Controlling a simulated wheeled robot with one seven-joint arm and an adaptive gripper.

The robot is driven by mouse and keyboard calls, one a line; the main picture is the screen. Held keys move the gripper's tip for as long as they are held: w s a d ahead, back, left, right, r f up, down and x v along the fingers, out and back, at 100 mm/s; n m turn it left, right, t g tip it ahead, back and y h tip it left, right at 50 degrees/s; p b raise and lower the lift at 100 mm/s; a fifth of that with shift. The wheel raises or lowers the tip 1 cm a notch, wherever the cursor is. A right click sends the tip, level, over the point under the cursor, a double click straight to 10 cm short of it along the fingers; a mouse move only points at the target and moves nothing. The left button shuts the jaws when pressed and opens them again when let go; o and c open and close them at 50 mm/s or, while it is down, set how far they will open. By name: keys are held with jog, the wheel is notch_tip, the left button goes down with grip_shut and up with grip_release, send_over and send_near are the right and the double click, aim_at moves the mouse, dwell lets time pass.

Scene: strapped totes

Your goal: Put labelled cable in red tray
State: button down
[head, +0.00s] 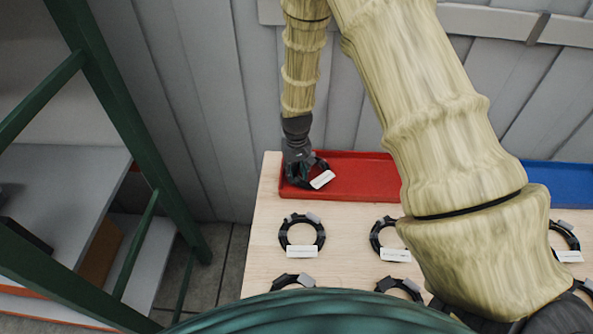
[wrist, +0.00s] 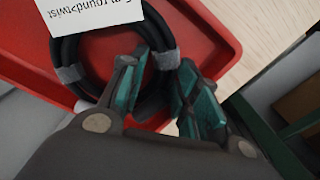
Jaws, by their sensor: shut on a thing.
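A red tray (head: 355,177) lies at the back of the wooden table. My gripper (head: 306,172) is over its left end, shut on a coiled black cable (head: 322,167) with a white label (head: 322,180). In the wrist view the held cable (wrist: 68,50) has grey ties and a label (wrist: 90,14) with partly cut-off text, and the red tray (wrist: 205,35) is below it. My gripper's fingers (wrist: 160,95) are around the coil's near side. I cannot tell whether the coil touches the tray floor.
More labelled coils lie on the table, including one at the front left (head: 301,232) and one in the middle (head: 378,235). A blue tray (head: 562,184) is at the right. A green-framed shelf (head: 95,100) stands at the left, and a grey panelled wall (head: 200,100) is behind.

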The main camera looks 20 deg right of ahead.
jog(key=shift+f, duration=0.45)
jog(key=c, duration=1.3)
grip_release()
jog(key=shift+r, duration=0.5)
jog(key=shift+r+b, duration=2)
jog(key=shift+r, duration=3.95)
